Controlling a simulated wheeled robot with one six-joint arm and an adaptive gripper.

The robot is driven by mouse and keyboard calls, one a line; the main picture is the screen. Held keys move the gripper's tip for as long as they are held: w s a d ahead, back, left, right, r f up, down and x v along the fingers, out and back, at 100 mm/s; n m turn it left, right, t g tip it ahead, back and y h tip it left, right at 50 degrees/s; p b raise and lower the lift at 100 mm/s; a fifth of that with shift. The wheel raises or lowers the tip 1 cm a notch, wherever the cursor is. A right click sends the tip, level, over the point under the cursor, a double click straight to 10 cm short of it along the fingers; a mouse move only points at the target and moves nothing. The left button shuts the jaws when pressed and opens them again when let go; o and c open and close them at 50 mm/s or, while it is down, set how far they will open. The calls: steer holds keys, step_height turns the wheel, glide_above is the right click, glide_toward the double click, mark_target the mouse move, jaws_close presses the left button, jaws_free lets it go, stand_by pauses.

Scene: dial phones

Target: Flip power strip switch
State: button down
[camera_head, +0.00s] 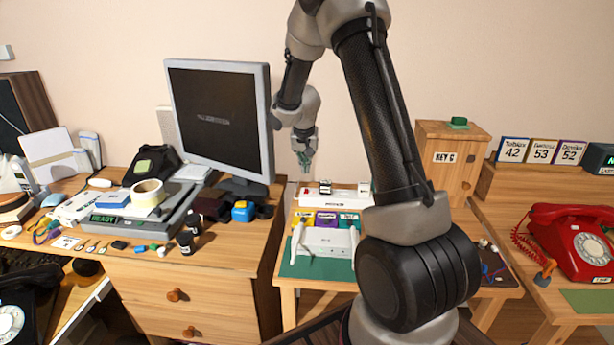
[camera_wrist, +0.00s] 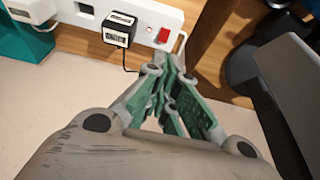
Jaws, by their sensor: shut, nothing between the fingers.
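The white power strip (camera_wrist: 147,17) lies along the table at the top of the wrist view, with a black plug (camera_wrist: 118,28) in it. Its red rocker switch (camera_wrist: 163,36) is near the strip's end. In the head view the white strip (camera_head: 335,199) lies at the back of the small middle table. My gripper (camera_wrist: 172,88) has green fingers, shut and empty, just short of the red switch in the wrist picture; I cannot tell whether they touch it. In the head view my gripper (camera_head: 305,165) hangs pointing down above the strip's left end.
A monitor (camera_head: 220,115) stands left of my gripper. A white router (camera_head: 325,241) with antennas sits in front of the strip. A wooden box (camera_head: 452,160) stands to the right, and a red phone (camera_head: 582,238) farther right. The wall is close behind.

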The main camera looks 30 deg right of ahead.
mark_target(307, 190)
steer(key=v, duration=0.5)
steer(key=shift+s+r, duration=0.1)
steer(key=shift+r, duration=0.1)
steer(key=x, duration=1.4)
steer(key=shift+d+f, duration=0.1)
